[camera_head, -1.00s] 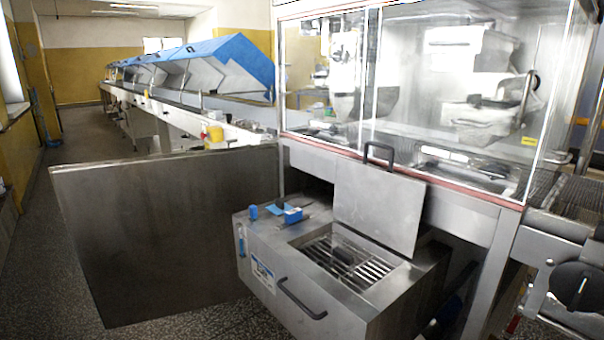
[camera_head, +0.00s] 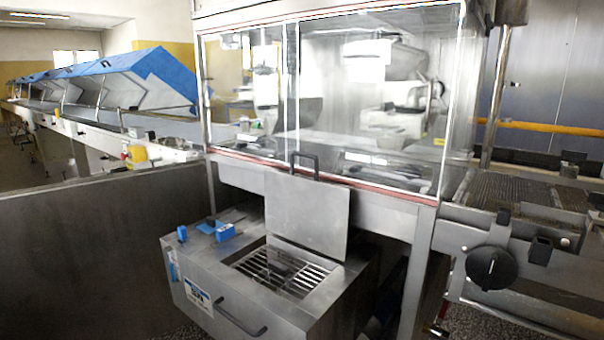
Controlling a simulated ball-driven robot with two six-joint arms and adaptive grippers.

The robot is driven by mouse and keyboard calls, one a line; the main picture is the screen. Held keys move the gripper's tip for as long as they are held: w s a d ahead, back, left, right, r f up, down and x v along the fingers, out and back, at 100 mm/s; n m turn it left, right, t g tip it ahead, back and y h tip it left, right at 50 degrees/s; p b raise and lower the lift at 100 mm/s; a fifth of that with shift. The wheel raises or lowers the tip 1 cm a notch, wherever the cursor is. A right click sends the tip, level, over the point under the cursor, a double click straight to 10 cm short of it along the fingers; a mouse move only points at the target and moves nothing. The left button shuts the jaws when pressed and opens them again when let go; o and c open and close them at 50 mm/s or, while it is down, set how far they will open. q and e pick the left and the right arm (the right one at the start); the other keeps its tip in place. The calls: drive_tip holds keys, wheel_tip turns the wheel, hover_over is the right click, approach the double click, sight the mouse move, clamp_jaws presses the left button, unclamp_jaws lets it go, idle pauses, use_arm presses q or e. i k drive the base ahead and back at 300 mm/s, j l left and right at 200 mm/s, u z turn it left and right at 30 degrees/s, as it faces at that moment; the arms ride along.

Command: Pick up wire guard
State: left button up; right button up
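A wire guard, a grid of parallel metal bars (camera_head: 300,276), lies in the square opening on top of a steel box unit (camera_head: 215,275) under the glass-walled machine. A dark shape shows in the middle of the grid; I cannot tell what it is. A steel lid (camera_head: 308,215) with a black handle stands raised behind the opening. Neither of my grippers is in view.
Two small blue items (camera_head: 225,231) sit on the box top, left of the opening. A large steel panel (camera_head: 90,255) stands at the left. A mesh conveyor (camera_head: 515,190) and a black knob (camera_head: 491,268) are at the right. A dark handle (camera_head: 240,318) sticks out from the box front.

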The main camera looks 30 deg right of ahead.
sight(282, 270)
drive_tip(key=i+j+z, duration=0.45)
drive_tip(key=j, duration=0.2)
drive_tip(key=i+j+z, duration=0.25)
drive_tip(key=k+j, duration=0.1)
